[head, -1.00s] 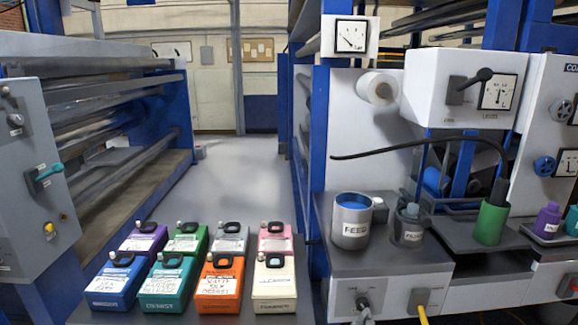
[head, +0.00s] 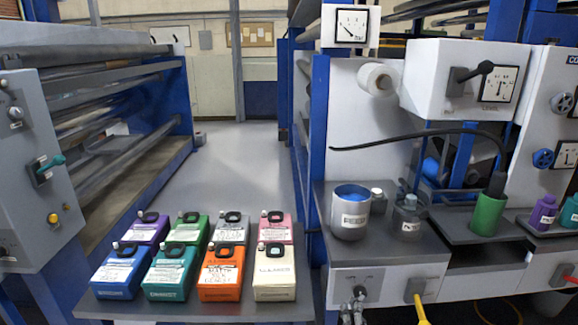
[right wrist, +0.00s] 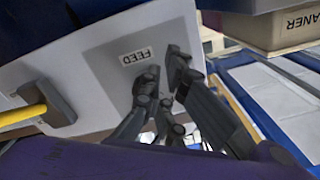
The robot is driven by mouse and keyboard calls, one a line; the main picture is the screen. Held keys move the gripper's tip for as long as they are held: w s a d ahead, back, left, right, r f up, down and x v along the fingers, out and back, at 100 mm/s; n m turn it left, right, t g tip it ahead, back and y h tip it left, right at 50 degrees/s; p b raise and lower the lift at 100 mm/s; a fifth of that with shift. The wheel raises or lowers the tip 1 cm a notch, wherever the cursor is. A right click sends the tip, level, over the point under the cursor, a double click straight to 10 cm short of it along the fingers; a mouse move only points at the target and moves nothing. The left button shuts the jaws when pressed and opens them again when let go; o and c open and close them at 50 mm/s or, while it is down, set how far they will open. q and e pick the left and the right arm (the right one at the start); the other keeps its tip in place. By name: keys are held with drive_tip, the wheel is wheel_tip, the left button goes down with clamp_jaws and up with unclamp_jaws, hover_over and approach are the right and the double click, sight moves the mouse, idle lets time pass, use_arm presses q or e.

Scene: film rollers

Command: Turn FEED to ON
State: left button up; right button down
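The FEED switch itself is hidden or too small to make out behind my fingers. My right gripper (head: 354,300) is right in front of the plate. In the right wrist view its fingertips (right wrist: 163,66) are apart, just beside the label, with nothing clearly between them. My left gripper is not in view.
A grey switch block (right wrist: 48,106) with a yellow handle is close to the right gripper; it also shows in the head view (head: 416,289). A shelf of coloured boxes (head: 233,272) stands to the left. A box marked CLEANER (right wrist: 275,28) shows at the upper right.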

drive_tip(key=shift+r, duration=0.1)
idle(0.4)
drive_tip(key=shift+s+a, duration=0.1)
drive_tip(key=shift+a, duration=0.2)
drive_tip(key=shift+s+f, duration=0.15)
drive_tip(key=shift+f, duration=0.05)
drive_tip(key=s+p, duration=0.2)
drive_tip(key=s, duration=0.3)
drive_tip(key=shift+s+f, duration=0.1)
drive_tip(key=shift+s, duration=0.3)
drive_tip(key=shift+d, duration=0.1)
